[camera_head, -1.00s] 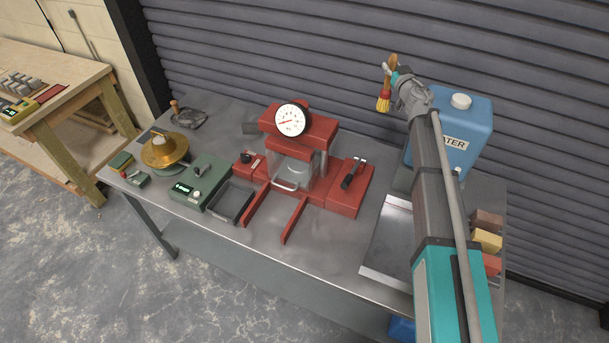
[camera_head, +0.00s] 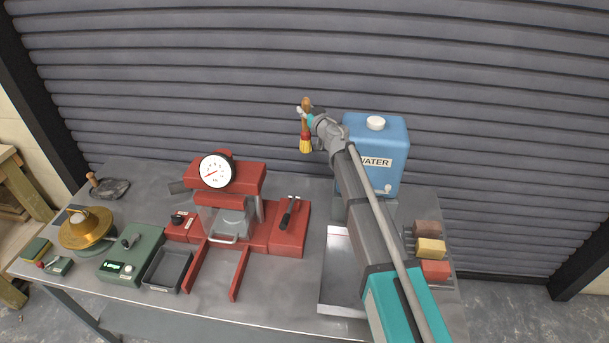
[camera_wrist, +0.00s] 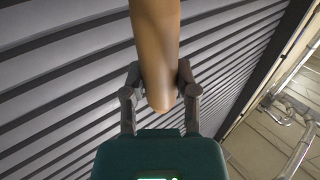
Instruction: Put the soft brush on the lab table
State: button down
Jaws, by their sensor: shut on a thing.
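The soft brush (camera_head: 306,127) has a wooden handle, a red band and yellow bristles. It hangs upright, bristles down, in front of the grey shutter, above the back of the lab table (camera_head: 284,281). My gripper (camera_head: 303,112) is shut on its handle. In the wrist view my gripper (camera_wrist: 160,88) has its two fingers on either side of the wooden handle (camera_wrist: 156,45); the bristles are out of that view. The table has a grey metal top.
A red press with a round gauge (camera_head: 216,171) stands mid-table. A blue water tank (camera_head: 388,140) stands right of the brush. Coloured blocks (camera_head: 431,248) sit at the right. A green scale (camera_head: 133,256), black tray (camera_head: 168,270) and brass dish (camera_head: 86,229) occupy the left. Bare metal shows along the front.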

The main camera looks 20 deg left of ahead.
notch_tip(320, 180, down, 21)
jog(key=b, duration=2)
jog(key=shift+f+b, duration=2.15)
jog(key=shift+b, duration=0.15)
jog(key=shift+f, duration=0.1)
jog(key=shift+c, duration=1.9)
grip_release()
jog(key=v, duration=1.2)
